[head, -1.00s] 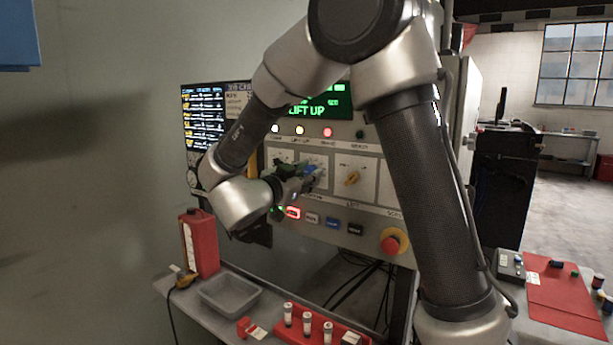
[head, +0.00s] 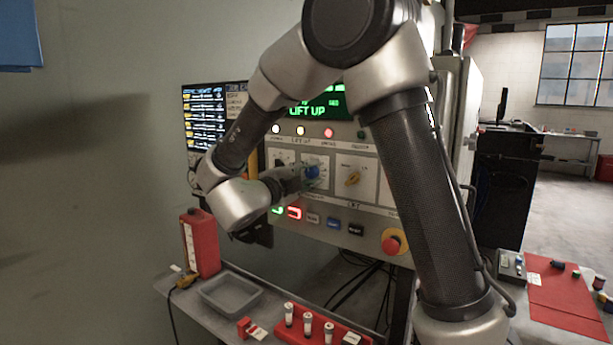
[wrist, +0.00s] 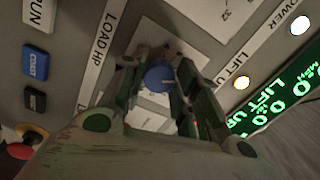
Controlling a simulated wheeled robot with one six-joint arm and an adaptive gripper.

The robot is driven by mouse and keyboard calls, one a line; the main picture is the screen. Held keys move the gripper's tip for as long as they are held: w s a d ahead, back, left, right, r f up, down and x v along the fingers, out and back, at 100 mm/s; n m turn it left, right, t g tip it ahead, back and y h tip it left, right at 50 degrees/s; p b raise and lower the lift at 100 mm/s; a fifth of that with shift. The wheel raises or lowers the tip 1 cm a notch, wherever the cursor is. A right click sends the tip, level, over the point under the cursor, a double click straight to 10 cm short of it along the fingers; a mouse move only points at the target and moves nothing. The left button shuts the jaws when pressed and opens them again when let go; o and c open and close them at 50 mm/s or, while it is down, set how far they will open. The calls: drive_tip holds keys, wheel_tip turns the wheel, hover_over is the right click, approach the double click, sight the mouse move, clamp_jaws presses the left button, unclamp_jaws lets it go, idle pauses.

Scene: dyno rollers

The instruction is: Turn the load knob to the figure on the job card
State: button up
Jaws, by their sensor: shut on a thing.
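The blue load knob (head: 312,172) sits on a white dial plate (head: 322,161) on the control panel, next to the lettering LOAD HP in the wrist view. In the wrist view the knob (wrist: 159,76) is between the two fingers of my gripper (wrist: 158,84), which is shut on it. A pale pointer line shows on the knob; the figure it points at is too small to read. The green display (head: 320,106) reads LIFT UP. I cannot make out a job card with a readable figure.
Below are a lit red button (head: 294,213), a blue button (head: 334,223) and a red emergency stop (head: 393,242). A grey tray (head: 229,294) and a red can (head: 200,245) stand on the bench below.

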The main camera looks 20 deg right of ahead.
drive_tip(key=m, duration=0.4)
drive_tip(key=shift+m, duration=2.3)
drive_tip(key=o, duration=1)
drive_tip(key=v, duration=1.2)
drive_tip(key=shift+w, duration=0.1)
